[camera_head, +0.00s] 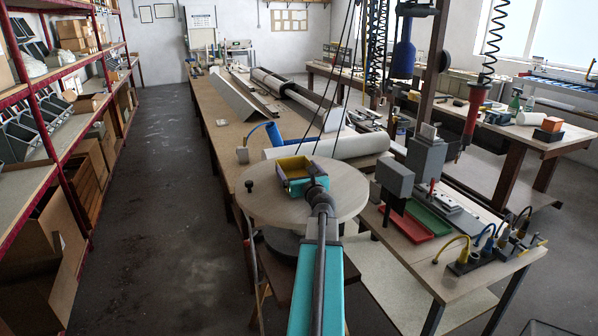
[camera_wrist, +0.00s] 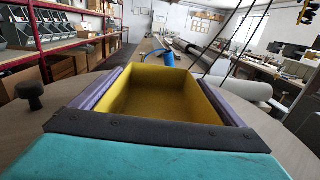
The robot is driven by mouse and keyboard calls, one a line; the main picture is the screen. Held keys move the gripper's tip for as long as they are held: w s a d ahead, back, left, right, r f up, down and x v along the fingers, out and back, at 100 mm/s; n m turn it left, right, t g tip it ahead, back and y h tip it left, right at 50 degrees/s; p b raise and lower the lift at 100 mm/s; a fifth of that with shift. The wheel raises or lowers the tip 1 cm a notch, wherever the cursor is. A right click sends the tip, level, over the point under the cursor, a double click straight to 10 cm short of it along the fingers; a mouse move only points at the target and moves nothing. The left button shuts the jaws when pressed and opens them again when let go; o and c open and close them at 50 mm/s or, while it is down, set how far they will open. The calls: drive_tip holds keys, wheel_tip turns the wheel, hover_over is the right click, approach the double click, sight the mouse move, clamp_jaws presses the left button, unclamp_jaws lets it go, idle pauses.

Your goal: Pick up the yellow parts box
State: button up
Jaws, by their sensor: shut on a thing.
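The yellow parts box (camera_head: 294,165) is an open-topped, empty-looking tray over the round wooden table (camera_head: 258,203). In the wrist view the yellow parts box (camera_wrist: 165,90) fills the middle, its inside facing me. My gripper (camera_head: 305,178) is at the box, with a purple finger along each of its two sides. The gripper (camera_wrist: 160,100) is shut on the box in the wrist view, with the dark bar and teal body in front. The box's underside is hidden, so I cannot tell whether it touches the table.
A dark knob (camera_wrist: 30,92) stands on the round table left of the box. A large pale roll (camera_head: 340,146) and a blue hose (camera_head: 274,134) lie behind it. A machine bench (camera_head: 455,290) stands close on the right. The floor aisle (camera_head: 170,220) on the left is clear.

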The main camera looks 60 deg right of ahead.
drive_tip(key=shift+r, duration=1.35)
drive_tip(key=shift+s+r, duration=0.1)
drive_tip(key=shift+r, duration=0.25)
drive_tip(key=s+d+b, duration=0.1)
drive_tip(key=s+d, duration=0.1)
drive_tip(key=s, duration=0.2)
drive_tip(key=s+d+r+b, duration=0.1)
drive_tip(key=s+d+b, duration=0.1)
drive_tip(key=s, duration=0.3)
drive_tip(key=s+d+b, duration=0.1)
drive_tip(key=s+d, duration=0.2)
drive_tip(key=s, duration=0.2)
drive_tip(key=shift+s+r, duration=0.1)
drive_tip(key=shift+r, duration=0.1)
